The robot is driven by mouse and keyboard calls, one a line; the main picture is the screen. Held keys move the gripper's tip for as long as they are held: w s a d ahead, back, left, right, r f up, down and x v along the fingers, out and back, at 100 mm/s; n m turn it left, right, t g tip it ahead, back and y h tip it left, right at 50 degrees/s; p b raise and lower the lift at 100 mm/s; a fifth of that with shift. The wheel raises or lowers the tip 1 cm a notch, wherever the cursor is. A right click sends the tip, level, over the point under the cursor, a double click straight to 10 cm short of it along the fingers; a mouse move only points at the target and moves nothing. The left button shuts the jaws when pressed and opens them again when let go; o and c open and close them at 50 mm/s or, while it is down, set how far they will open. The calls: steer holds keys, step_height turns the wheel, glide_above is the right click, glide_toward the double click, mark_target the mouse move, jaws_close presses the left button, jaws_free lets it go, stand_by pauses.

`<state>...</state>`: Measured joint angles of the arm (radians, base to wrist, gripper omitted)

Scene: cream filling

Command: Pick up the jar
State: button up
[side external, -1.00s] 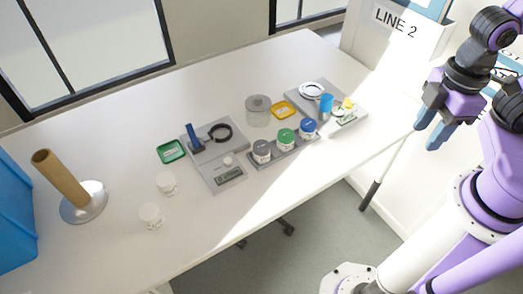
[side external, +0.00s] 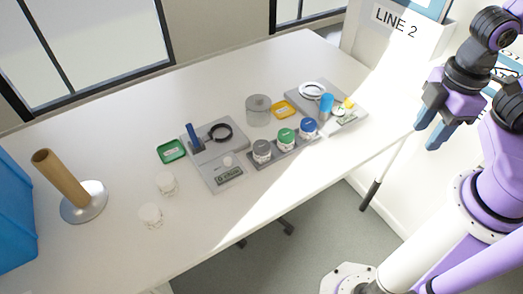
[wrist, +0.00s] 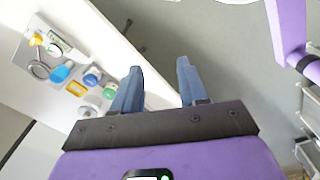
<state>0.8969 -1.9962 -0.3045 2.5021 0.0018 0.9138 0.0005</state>
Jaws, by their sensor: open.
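Several jars stand on the white table. A row of three sits in a grey holder (side external: 283,157): a grey-lidded jar (side external: 262,152), a green-lidded jar (side external: 286,137) and a blue-lidded jar (side external: 308,127). Two small white jars (side external: 166,184) (side external: 150,215) stand nearer the left, and a clear container (side external: 258,110) stands behind the row. I cannot tell which one is the task's jar. My gripper (side external: 428,134) is open and empty, off the table's right end, well away from all of them. In the wrist view, my gripper (wrist: 160,68) has nothing between its fingers; the blue lid (wrist: 92,78) and green lid (wrist: 110,92) show to its left.
A grey station (side external: 214,150) with a blue lever and black ring stands mid-table. Green (side external: 171,151) and yellow (side external: 283,109) trays lie nearby. A grey tray (side external: 345,121) holds small items at right. A brown tube on a stand (side external: 66,181) is at left.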

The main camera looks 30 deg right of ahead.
steer(key=o, duration=0.8)
steer(key=n+t+h, duration=0.3)
steer(key=n+t, duration=1)
steer(key=n, duration=0.8)
glide_toward(260, 146)
steer(key=x, duration=0.7)
steer(key=shift+d+f, duration=0.2)
steer(key=shift+d, duration=0.05)
steer(key=shift+f+x, duration=0.2)
steer(key=shift+x, duration=1.05)
steer(key=shift+f+x, duration=0.15)
steer(key=shift+x, duration=1.1)
